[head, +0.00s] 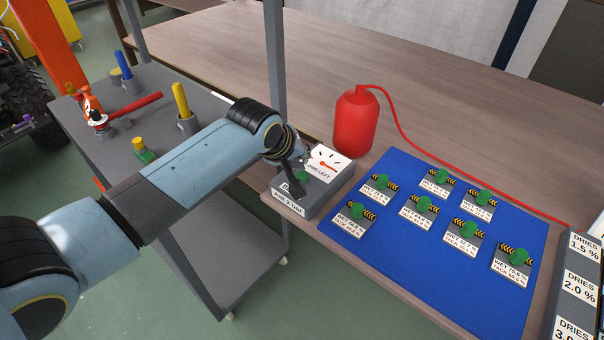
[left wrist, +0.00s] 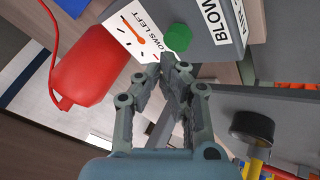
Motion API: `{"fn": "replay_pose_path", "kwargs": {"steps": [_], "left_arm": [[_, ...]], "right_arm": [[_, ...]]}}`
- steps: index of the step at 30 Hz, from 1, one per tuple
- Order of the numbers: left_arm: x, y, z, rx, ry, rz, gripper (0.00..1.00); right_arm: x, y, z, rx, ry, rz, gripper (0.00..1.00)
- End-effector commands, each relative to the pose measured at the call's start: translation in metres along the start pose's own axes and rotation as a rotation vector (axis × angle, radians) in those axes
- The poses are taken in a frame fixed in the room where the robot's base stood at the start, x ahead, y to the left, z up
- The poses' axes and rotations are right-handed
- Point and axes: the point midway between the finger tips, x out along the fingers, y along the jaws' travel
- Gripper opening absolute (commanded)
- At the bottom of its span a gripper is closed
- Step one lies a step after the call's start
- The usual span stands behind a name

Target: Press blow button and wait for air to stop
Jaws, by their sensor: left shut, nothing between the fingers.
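The blow station is a grey box (head: 325,196) at the table's near left edge. A green blow button (head: 301,176) sits on its top, and the button also shows in the left wrist view (left wrist: 179,38). A white gauge card reading "…OWS LEFT" (head: 327,163) with an orange needle stands beside the button. My left gripper (head: 297,190) is over the box, close to the button. In the left wrist view its fingertips (left wrist: 172,62) are shut and empty, just below the button in the picture. Whether they touch it I cannot tell. My right gripper is out of view.
A red air tank (head: 356,122) with a red hose stands behind the box. A blue mat (head: 400,273) holds several labelled plates with green parts. A grey rack marked "DRIES" (head: 574,300) is at the right. A grey cart (head: 225,97) with tools is at the left.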

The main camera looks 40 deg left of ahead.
Motion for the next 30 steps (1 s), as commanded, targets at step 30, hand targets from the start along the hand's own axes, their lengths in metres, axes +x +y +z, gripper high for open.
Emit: {"fn": "replay_pose_path", "kwargs": {"steps": [30], "left_arm": [[0.0054,-0.0032,0.0033,0.0,-0.001,-0.001,0.0]], "right_arm": [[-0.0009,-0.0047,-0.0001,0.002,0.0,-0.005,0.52]]}}
